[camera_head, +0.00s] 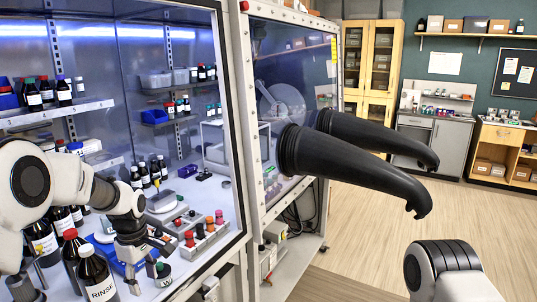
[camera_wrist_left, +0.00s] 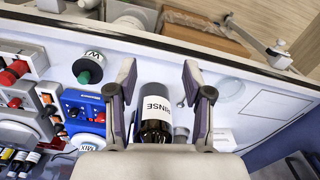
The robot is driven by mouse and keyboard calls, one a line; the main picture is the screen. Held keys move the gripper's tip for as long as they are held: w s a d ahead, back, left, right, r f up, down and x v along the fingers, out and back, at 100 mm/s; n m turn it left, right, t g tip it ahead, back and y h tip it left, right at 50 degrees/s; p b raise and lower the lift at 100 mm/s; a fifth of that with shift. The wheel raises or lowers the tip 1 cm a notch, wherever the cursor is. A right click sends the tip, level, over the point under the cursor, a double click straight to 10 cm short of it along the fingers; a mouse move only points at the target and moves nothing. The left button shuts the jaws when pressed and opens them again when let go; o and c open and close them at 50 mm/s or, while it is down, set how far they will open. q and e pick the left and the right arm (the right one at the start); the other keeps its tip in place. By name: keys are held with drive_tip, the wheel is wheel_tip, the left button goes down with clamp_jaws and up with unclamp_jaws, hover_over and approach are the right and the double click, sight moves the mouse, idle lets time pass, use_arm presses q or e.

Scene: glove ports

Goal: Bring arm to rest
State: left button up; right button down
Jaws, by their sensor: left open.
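My left gripper (camera_head: 143,275) reaches down inside the lit enclosure at the lower left of the head view. Its two fingers are spread apart and hold nothing in the left wrist view (camera_wrist_left: 158,68). The dark bottle labelled RINSE (camera_head: 97,278) stands left of the gripper in the head view. In the left wrist view the RINSE bottle (camera_wrist_left: 155,125) shows between the lines of the fingers, and I cannot tell how far below them it is. My right gripper is out of view; only part of my right arm shows at the lower right.
A green-capped container (camera_head: 162,272) stands close to the gripper. A blue device (camera_wrist_left: 85,112) and a rack with red and orange knobs (camera_head: 205,235) are nearby. Several dark bottles crowd the left. The enclosure's front frame (camera_head: 238,130) and black gloves (camera_head: 350,165) lie right.

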use_arm(q)
wheel_tip(320, 180, down, 12)
drive_tip(key=s+g+b, duration=0.2)
drive_tip(key=s+d+f+m+g+b, duration=0.25)
drive_tip(key=s+f+b, duration=0.25)
drive_tip(key=s+f, duration=1.4)
drive_tip(key=s+d+f+m+t+b, duration=0.1)
drive_tip(key=s+f+m, duration=0.25)
drive_tip(key=s, duration=0.55)
drive_tip(key=s+d+f+m+t+b, duration=0.15)
drive_tip(key=s+m, duration=0.25)
drive_tip(key=s, duration=0.4)
drive_tip(key=w+m, duration=0.1)
drive_tip(key=w+m+t, duration=0.1)
drive_tip(key=w+f+m+t+p, duration=0.1)
drive_tip(key=m, duration=0.1)
drive_tip(key=shift+w+a, duration=0.4)
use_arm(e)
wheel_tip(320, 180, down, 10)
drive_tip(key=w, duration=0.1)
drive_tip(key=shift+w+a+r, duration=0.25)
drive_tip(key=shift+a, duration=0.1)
use_arm(q)
drive_tip(key=shift+s+r, duration=0.1)
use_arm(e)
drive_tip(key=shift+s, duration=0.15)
